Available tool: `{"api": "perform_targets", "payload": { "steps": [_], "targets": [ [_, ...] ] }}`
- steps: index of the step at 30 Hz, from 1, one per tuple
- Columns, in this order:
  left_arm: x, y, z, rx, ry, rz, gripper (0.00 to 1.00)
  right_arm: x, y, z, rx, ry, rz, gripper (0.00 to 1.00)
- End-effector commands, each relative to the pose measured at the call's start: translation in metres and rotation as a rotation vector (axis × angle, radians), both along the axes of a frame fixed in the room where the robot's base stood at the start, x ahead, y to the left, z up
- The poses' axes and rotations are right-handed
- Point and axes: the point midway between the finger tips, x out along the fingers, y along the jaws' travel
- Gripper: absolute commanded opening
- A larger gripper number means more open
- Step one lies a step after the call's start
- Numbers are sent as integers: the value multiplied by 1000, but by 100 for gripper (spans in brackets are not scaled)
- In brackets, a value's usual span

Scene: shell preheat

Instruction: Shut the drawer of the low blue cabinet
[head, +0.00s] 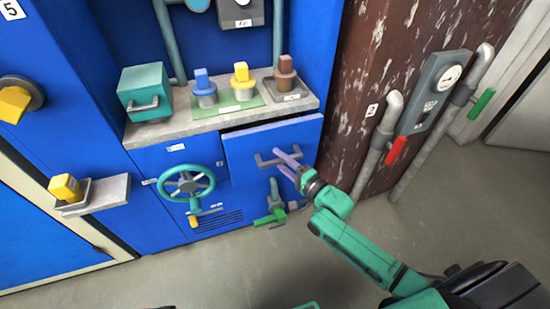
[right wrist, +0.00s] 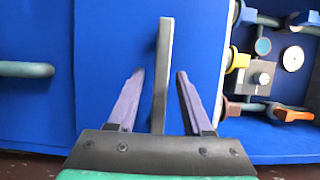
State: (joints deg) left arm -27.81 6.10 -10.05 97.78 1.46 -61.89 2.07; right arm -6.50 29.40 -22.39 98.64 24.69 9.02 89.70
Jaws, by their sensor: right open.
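The low blue cabinet (head: 160,163) stands in the middle of the head view under a grey counter. Its drawer (head: 240,150), at the upper right of the front, stands slightly out, with a dark gap along its top edge. The drawer's grey bar handle (head: 265,161) also shows in the right wrist view (right wrist: 163,60). My right gripper (head: 289,160) is open at the handle, with one purple finger on each side of the bar in the right wrist view. I cannot tell whether the fingers touch it. My left gripper is not in view.
A teal handwheel (head: 186,183) and a green-handled valve (head: 271,217) sit beside and below the drawer. The counter (head: 150,131) holds a teal box (head: 145,90) and several coloured plugs. A pipe with a red lever (head: 396,151) stands at the right. The floor in front is clear.

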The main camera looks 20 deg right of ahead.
Motion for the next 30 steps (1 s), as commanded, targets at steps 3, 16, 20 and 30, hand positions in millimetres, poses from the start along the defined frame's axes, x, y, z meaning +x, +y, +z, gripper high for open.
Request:
{"api": "perform_targets", "payload": {
  "steps": [3,16,20,30],
  "targets": [
    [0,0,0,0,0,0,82,0,0,0,0,0,0,46],
    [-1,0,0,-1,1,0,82,0,0,0,0,0,0,0],
    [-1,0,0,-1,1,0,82,0,0,0,0,0,0,0],
    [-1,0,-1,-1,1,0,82,0,0,0,0,0,1,0]
  ]
}}
